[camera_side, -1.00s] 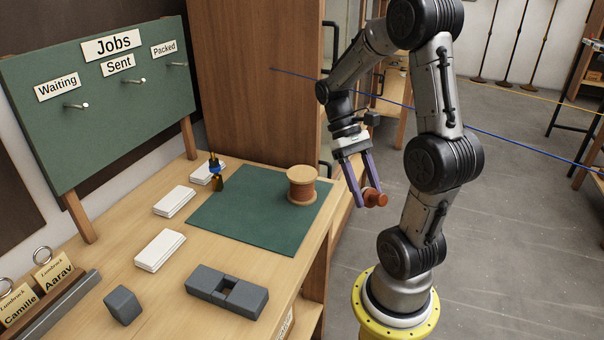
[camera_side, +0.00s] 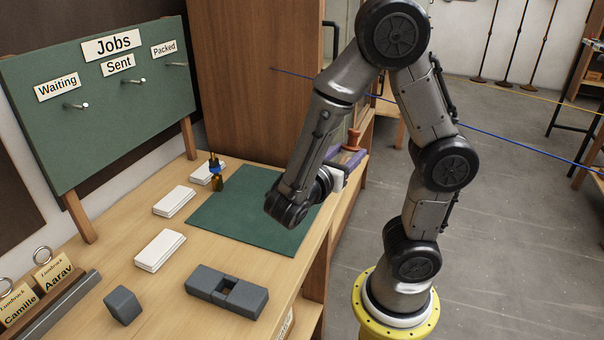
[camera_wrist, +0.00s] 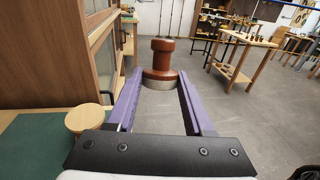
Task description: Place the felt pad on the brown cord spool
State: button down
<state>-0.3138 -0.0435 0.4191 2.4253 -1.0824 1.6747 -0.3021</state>
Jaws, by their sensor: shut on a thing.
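My gripper (camera_wrist: 159,82) is shut on a red-brown turned handle (camera_wrist: 163,55) with a wider base. A thin grey layer, apparently the felt pad (camera_wrist: 159,85), shows under that base. The handle stands upright between the purple fingers, and it also shows in the side view (camera_side: 352,139). The fingers lie roughly level, off the right side of the bench. The brown cord spool (camera_wrist: 84,117) stands at the lower left in the wrist view, showing mostly its pale round top. It is apart from the held piece. In the side view my arm hides the spool.
A green mat (camera_side: 222,218) lies on the bench. A tall wooden cabinet (camera_side: 245,80) rises behind. Blue and yellow lines cross the side view.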

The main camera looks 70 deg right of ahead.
jog(key=shift+w+d+f+n+t+h, duration=0.35)
jog(key=shift+w+d+f+t+h, duration=0.35)
jog(key=shift+w+f, duration=1.6)
jog(key=shift+w+d+f+n+t+h, duration=0.35)
jog(key=shift+w+d+f, duration=0.65)
jog(key=shift+w+f, duration=1.3)
jog(key=shift+w+d+f+n+t+h, duration=0.4)
jog(key=shift+w+d+f, duration=0.45)
jog(key=shift+w+f, duration=1.45)
jog(key=shift+w+f, duration=0.1)
jog(key=shift+f, duration=0.05)
